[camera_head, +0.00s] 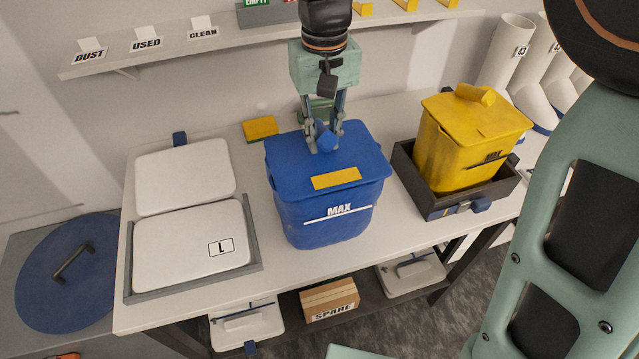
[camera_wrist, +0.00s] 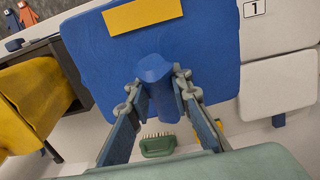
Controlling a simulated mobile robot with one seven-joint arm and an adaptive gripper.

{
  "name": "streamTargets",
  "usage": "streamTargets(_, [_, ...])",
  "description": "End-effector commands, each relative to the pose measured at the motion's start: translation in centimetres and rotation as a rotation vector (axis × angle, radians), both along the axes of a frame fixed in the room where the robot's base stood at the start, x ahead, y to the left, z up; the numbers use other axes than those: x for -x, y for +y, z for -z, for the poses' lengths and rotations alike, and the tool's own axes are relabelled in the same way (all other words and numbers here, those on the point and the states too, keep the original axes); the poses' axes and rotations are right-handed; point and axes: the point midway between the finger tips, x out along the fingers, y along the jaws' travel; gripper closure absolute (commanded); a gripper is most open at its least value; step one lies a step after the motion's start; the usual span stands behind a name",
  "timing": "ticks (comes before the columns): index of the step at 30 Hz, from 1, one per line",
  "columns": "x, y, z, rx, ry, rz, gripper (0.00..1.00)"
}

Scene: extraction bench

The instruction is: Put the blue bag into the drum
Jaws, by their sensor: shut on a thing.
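The blue bag (camera_head: 325,228), marked MAX with a yellow label on its top, appears to stand upright on the white bench; any small gap beneath it cannot be told. My gripper (camera_head: 323,138) points down from above and is shut on the bag's blue top grip. The wrist view shows my gripper (camera_wrist: 156,88) with a finger on each side of that grip on the blue bag (camera_wrist: 205,40). At the far left is a round blue lid (camera_head: 45,285) with a grey bar handle, seemingly the drum's top. It is shut, and what lies beneath is hidden.
A grey tray (camera_head: 258,248) with white pads lies left of the bag. A yellow bag (camera_head: 450,150) sits in a dark tray (camera_head: 430,202) on the right. A green brush (camera_wrist: 157,145) and yellow block (camera_head: 260,128) lie behind. A shelf (camera_head: 230,42) runs along the wall.

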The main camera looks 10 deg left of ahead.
Motion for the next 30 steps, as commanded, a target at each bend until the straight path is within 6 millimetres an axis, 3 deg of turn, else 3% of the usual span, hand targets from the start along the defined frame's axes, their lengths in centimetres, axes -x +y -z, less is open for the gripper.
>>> streamTargets(15, [0.0,0.0,-2.7,-0.002,-0.003,0.000,1.00])
streamTargets(30, [-0.1,0.1,-2.9,-0.002,-0.003,0.000,1.00])
